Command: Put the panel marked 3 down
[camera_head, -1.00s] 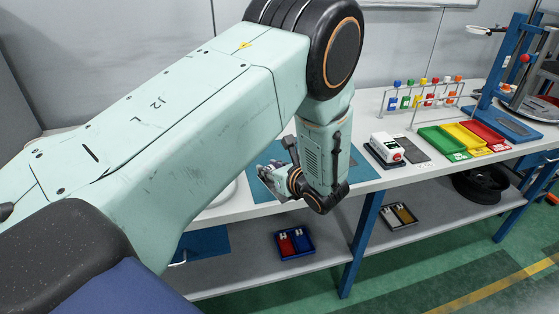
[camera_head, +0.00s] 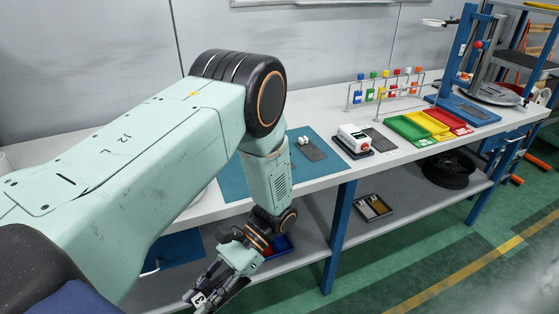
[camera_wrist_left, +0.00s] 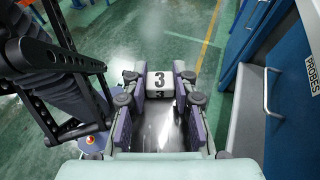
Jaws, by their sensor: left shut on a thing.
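The panel marked 3 has a white block (camera_wrist_left: 160,83) with a black 3 and a shiny grey plate below it in the left wrist view. My left gripper (camera_wrist_left: 160,95) is shut on the white block, one finger on each side. In the head view my left gripper (camera_head: 207,289) is low in front of the bench, fingers pointing down and left. There the panel is mostly hidden by the fingers; a small white part (camera_head: 198,299) shows. My right gripper is not in view.
The lower shelf (camera_head: 310,235) holds a small tray (camera_head: 374,207). Green floor is open in front.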

